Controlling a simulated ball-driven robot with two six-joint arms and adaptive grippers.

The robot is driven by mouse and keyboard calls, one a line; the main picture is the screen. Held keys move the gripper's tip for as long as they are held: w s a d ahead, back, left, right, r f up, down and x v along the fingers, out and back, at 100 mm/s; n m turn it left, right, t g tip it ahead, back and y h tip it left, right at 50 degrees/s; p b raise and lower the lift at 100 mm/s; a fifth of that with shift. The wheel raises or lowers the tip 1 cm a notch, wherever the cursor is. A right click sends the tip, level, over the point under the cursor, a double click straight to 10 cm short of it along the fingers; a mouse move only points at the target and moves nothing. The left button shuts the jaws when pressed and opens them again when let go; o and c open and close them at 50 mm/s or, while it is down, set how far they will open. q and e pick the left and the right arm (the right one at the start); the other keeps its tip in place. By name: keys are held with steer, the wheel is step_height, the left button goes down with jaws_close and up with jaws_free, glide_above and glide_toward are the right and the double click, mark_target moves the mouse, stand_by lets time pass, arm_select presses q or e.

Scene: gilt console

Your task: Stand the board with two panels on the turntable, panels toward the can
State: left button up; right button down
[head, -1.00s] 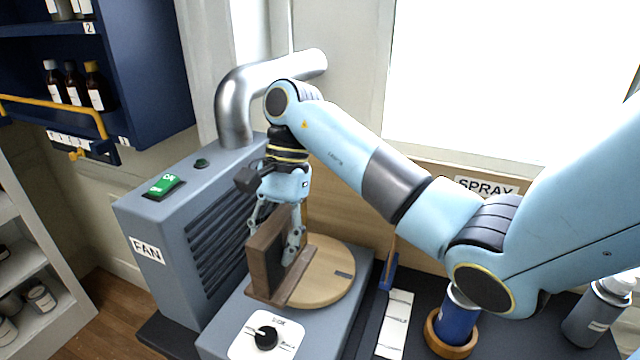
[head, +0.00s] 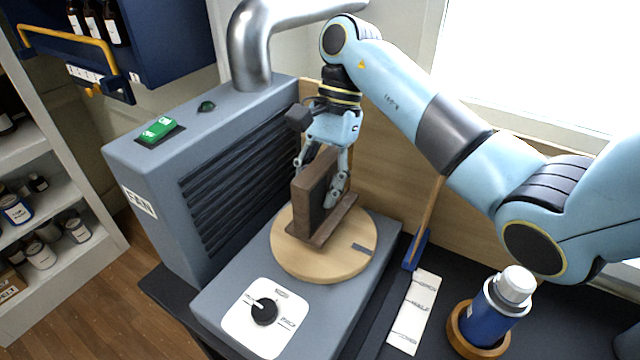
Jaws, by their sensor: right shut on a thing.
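The brown wooden board (head: 308,207) stands upright on its flat foot over the round wooden turntable (head: 297,262). Its foot lies within the disc's outline; I cannot tell whether it touches. A dark area shows on the board's right side, partly behind a finger; I cannot make out two separate panels. My right gripper (head: 322,175) is shut on the board's upper part, one finger on each side. The blue can with a white cap (head: 487,315) stands in a wooden ring at lower right. My left gripper is not in view.
The grey fan box (head: 150,185) with dark louvres stands close left of the turntable. A knob (head: 264,311) on a white plate is in front.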

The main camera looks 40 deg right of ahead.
steer(key=shift+f+b, duration=0.35)
steer(key=shift+f, duration=0.25)
step_height(320, 180, down, 2)
steer(key=shift+f+b, duration=0.1)
steer(key=shift+b, duration=0.45)
steer(key=shift+f+b, duration=0.45)
steer(key=shift+b, duration=0.25)
steer(key=shift+f, duration=0.15)
steer(key=c, duration=0.9)
jaws_free()
